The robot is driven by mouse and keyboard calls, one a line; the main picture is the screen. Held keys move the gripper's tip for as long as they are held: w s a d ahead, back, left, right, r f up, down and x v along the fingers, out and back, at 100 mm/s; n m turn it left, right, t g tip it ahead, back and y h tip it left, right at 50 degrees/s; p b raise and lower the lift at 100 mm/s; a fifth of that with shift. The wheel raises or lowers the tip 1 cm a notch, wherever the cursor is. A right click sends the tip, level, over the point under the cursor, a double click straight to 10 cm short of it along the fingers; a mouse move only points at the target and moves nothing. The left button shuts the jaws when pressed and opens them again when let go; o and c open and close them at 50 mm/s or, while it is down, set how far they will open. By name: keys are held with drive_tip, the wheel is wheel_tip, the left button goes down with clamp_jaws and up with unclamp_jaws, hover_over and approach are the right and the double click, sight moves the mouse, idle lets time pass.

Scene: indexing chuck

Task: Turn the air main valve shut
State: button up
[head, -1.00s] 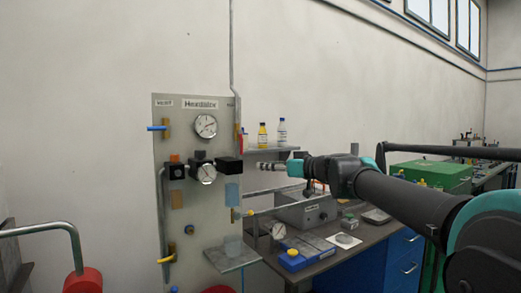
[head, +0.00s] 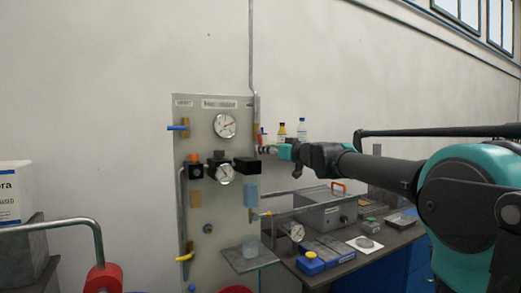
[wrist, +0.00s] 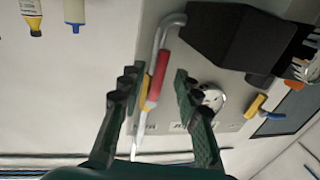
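A red lever handle (head: 262,137) sits on a brass valve at the upper right edge of the grey wall panel (head: 236,188), beside a vertical pipe. In the wrist view the red handle (wrist: 156,86) shows between my two fingers, with the yellow brass body (wrist: 144,97) and grey pipe next to it. My gripper (head: 272,149) is open; in the wrist view its fingers (wrist: 157,82) stand apart on either side of the handle, with gaps. I cannot tell whether the fingertips reach past it. A blue lever (head: 178,128) on another brass valve is at the panel's upper left.
A black box (head: 247,165) juts from the panel below the red handle. Gauges (head: 224,125) are on the panel. Two bottles (head: 302,130) stand just behind my gripper. A yellow lever (head: 184,258) is low on the panel. A bench (head: 375,257) with equipment stands to the right.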

drive_tip(key=shift+x, duration=1.85)
drive_tip(key=shift+c, duration=0.4)
clamp_jaws()
